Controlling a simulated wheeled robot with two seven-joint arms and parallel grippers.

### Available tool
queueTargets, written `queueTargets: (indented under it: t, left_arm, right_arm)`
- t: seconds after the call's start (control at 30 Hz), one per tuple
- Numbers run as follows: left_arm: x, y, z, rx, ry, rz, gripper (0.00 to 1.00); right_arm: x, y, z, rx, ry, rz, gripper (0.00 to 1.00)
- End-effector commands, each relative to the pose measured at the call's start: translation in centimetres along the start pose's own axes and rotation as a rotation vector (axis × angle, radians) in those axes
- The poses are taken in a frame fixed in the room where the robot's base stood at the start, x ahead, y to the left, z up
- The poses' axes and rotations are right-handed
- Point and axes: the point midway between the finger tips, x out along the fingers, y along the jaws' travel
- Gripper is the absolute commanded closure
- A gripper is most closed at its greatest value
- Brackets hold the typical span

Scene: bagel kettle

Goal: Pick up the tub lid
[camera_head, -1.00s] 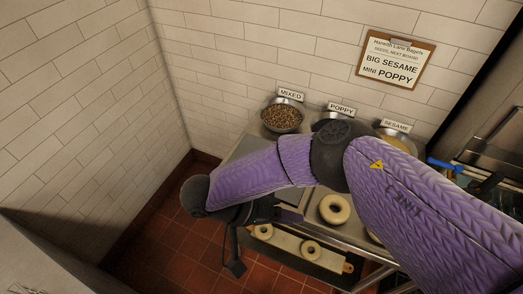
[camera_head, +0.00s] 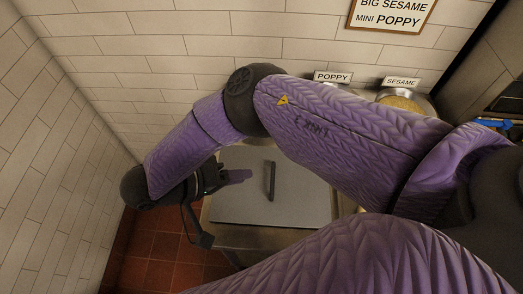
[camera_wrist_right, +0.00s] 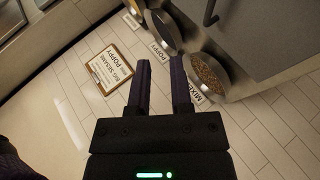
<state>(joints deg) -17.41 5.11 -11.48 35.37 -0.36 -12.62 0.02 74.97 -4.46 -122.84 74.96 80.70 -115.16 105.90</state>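The tub lid (camera_head: 298,205) is a flat grey panel with a dark bar handle (camera_head: 272,181). My arm hides part of its far side in the head view. In the right wrist view the lid (camera_wrist_right: 265,25) fills the upper right, with part of its handle (camera_wrist_right: 210,12) at the top edge. My right gripper (camera_head: 238,176) is near the lid's left side, with the handle to its right. In the right wrist view its two dark fingers (camera_wrist_right: 161,62) stand apart with nothing between them. My left gripper is not in view.
Seed bowls labelled POPPY (camera_wrist_right: 163,30) and MIXED (camera_wrist_right: 207,74) stand beside the lid along the tiled wall. A sesame bowl (camera_head: 402,101) shows at the back right. A clipboard sign (camera_wrist_right: 112,69) hangs on the wall. Red floor tiles (camera_head: 160,245) lie left of the counter.

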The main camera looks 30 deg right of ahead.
Motion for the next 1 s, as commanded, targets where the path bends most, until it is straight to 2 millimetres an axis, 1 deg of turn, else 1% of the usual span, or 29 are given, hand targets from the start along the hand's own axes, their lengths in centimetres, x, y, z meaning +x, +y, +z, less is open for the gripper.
queueTargets:
  t: [0.03,0.1,0.2,0.33,0.43,0.53,0.67,0.8,0.9,1.0]
  left_arm:
    - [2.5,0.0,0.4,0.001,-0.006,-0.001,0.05]
    - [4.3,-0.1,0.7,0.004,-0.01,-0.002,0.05]
    - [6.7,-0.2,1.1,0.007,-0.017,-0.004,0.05]
    - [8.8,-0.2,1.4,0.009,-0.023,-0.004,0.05]
    - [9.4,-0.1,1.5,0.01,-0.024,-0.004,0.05]
    - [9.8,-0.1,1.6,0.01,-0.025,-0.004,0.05]
    - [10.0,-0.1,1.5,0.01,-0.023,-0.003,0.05]
    - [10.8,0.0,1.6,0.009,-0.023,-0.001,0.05]
    - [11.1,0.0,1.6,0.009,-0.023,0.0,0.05]
    - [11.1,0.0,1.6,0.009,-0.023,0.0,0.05]
  right_arm:
    - [1.4,-2.2,0.6,-0.004,-0.003,0.001,0.74]
    - [2.4,-3.8,1.1,-0.008,-0.005,0.002,0.74]
    - [3.7,-5.9,1.7,-0.013,-0.008,0.003,0.74]
    - [4.9,-7.8,2.3,-0.018,-0.011,0.004,0.74]
    - [5.8,-8.1,2.4,-0.019,-0.014,0.006,0.74]
    - [7.8,-7.9,2.4,-0.019,-0.015,0.006,0.74]
    - [9.6,-7.8,2.3,-0.018,-0.012,0.007,0.74]
    - [12.4,-7.9,2.1,-0.018,-0.01,0.006,0.74]
    - [14.1,-7.8,2.1,-0.018,-0.01,0.006,0.74]
    - [14.8,-7.8,2.1,-0.018,-0.011,0.005,0.74]
